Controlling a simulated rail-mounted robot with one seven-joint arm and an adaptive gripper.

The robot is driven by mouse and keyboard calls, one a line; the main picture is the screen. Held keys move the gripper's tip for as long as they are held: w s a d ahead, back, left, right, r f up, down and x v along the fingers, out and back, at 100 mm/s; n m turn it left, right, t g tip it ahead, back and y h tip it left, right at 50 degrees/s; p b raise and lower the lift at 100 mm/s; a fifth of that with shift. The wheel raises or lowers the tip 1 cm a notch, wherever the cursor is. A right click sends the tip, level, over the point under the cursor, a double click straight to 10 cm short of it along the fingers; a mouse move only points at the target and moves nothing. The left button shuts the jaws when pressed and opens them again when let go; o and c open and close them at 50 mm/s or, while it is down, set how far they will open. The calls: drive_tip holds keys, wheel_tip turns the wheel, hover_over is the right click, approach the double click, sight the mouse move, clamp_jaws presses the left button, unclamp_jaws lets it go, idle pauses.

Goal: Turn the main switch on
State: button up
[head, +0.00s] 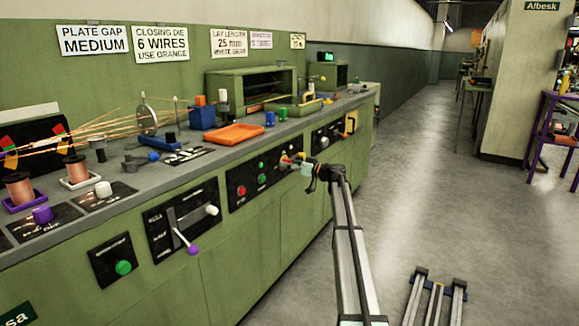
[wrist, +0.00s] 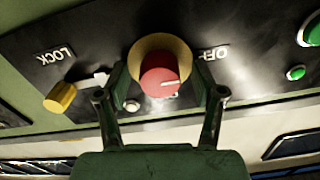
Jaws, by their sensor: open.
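The main switch is a round red knob on a yellow ring; the knob (wrist: 165,75) shows in the middle of the wrist view, and the yellow ring (wrist: 149,46) is behind it. A white mark on the knob points right, towards the side of the OFF label (wrist: 213,53). My gripper (wrist: 162,82) is open, with one finger on each side of the knob; I cannot tell whether they touch it. In the head view my gripper (head: 301,164) is at the dark panel on the green cabinet front, largely covering the switch.
A yellow knob (wrist: 60,97) sits on a lever beside the LOCK label (wrist: 54,54). Green buttons (wrist: 296,73) are at the right. In the head view, a red button (head: 241,190) is left of my gripper. The aisle floor (head: 420,180) is clear.

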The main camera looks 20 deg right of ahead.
drive_tip(key=c, duration=1.1)
drive_tip(key=shift+c, duration=0.2)
drive_tip(key=shift+m+p, duration=0.3)
drive_tip(key=m+p, duration=0.2)
drive_tip(key=m, duration=0.1)
drive_tip(key=shift+r+p, duration=0.15)
drive_tip(key=shift+p, duration=0.15)
drive_tip(key=m+p, duration=0.4)
drive_tip(key=m, duration=0.2)
drive_tip(key=m+p, duration=0.4)
drive_tip(key=shift+w+m+p, duration=0.1)
drive_tip(key=shift+m+p, duration=1.45)
drive_tip(key=shift+m, duration=0.65)
